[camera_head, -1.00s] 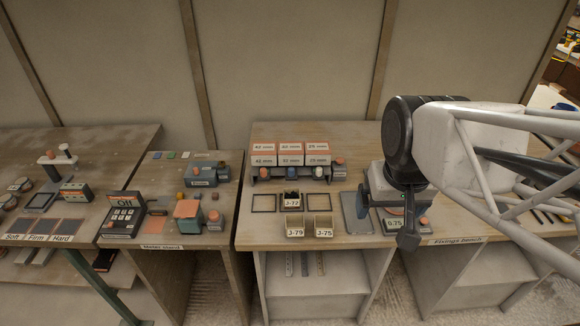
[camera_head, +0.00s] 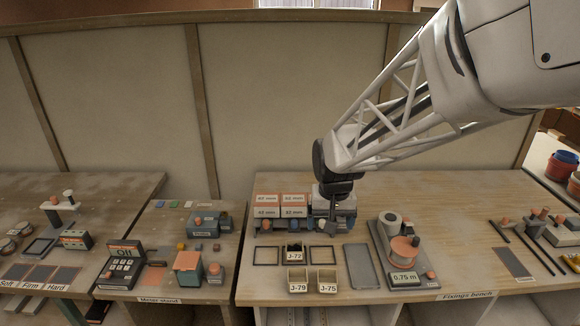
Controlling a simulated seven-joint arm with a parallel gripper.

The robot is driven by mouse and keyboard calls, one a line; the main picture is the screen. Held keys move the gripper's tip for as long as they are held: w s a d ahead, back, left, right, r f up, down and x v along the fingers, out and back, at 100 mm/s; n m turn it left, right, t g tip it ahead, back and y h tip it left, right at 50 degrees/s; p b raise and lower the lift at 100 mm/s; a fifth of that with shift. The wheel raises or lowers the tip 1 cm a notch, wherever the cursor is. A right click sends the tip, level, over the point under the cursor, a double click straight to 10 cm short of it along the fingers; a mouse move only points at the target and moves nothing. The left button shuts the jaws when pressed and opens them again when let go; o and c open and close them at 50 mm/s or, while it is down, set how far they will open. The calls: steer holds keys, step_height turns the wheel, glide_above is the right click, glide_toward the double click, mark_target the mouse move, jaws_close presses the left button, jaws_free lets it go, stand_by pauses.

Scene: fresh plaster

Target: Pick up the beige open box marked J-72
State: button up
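The small beige open box (camera_head: 294,257) that appears to be marked J-72 stands on the middle bench, between two dark square outlines; its label is small and hard to read. Something dark shows inside it. Two similar beige open boxes stand in front of it, marked J-79 (camera_head: 297,287) and J-75 (camera_head: 327,287). My gripper (camera_head: 332,222) is behind and to the right of the J-72 box, in front of the stacked cartons, apparently above the bench. Its fingers are too small and dark to tell whether they are open.
White and orange cartons (camera_head: 267,212) stand on a rack behind the boxes, partly covered by my gripper. Empty dark outlines lie left (camera_head: 266,256) and right (camera_head: 323,255) of the J-72 box. A grey plate (camera_head: 361,266) and a spool device marked 0.75 m (camera_head: 404,278) stand to the right.

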steer(key=g, duration=0.1)
glide_toward(295, 248)
steer(key=s, duration=0.2)
steer(key=shift+s+a+r, duration=0.2)
steer(key=shift+s+r, duration=0.15)
steer(key=shift+s, duration=0.05)
steer(key=shift+f, duration=0.1)
steer(key=shift+f, duration=1.25)
steer(key=shift+s+f, duration=0.1)
steer(key=shift+f, duration=2.5)
steer(key=c, duration=1)
steer(key=shift+r, duration=0.2)
